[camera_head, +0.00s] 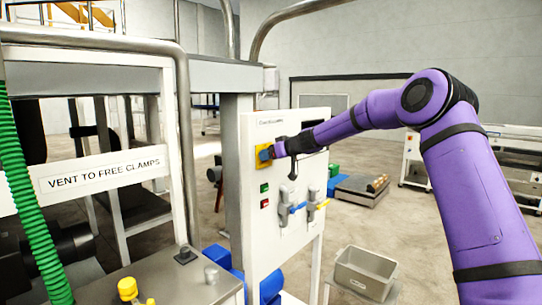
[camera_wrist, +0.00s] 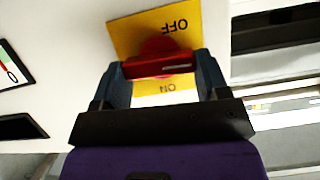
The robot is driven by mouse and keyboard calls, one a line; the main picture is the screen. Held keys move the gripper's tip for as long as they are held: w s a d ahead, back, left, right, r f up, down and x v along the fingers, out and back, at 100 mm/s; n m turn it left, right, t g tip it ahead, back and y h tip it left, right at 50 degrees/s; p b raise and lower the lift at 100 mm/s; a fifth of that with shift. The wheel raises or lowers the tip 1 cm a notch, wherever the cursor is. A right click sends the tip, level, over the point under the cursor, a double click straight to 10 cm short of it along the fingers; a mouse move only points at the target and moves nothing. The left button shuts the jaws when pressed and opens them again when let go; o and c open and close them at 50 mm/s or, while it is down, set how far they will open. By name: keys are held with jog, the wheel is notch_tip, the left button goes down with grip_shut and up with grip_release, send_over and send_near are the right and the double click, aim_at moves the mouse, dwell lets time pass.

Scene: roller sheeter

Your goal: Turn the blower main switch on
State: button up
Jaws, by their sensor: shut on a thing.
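The blower main switch is a red rotary knob (camera_wrist: 160,66) on a yellow plate (camera_wrist: 135,34) marked OFF and ON, both upside down in the wrist view. The plate (camera_head: 261,162) also shows on the white control panel (camera_head: 255,225) in the head view. My gripper (camera_wrist: 158,68) is shut on the red knob, one finger on each end of its bar, which lies nearly level across the wrist view. I cannot tell which mark the knob points to. In the head view my gripper (camera_head: 268,153) covers the knob.
A grey bin (camera_head: 365,272) stands on the floor to the right. A metal frame with a green hose (camera_head: 25,190) is at left.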

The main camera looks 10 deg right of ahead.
jog(key=shift+w+d+f+m+g+y, duration=0.1)
jog(key=shift+d+f+m+g+y, duration=0.1)
jog(key=shift+m+y, duration=1.45)
jog(key=shift+w+d+f+m+g+y, duration=0.15)
jog(key=shift+m+y, duration=0.55)
jog(key=shift+m, duration=2)
jog(key=shift+w+d+f+m+g+y, duration=0.2)
jog(key=shift+m+y, duration=0.95)
jog(key=shift+m, duration=1)
jog(key=shift+s, duration=0.15)
jog(key=o, duration=0.9)
jog(key=shift+a, duration=0.1)
jog(key=shift+o, duration=0.2)
jog(key=v, duration=1.1)
jog(key=shift+f, duration=0.1)
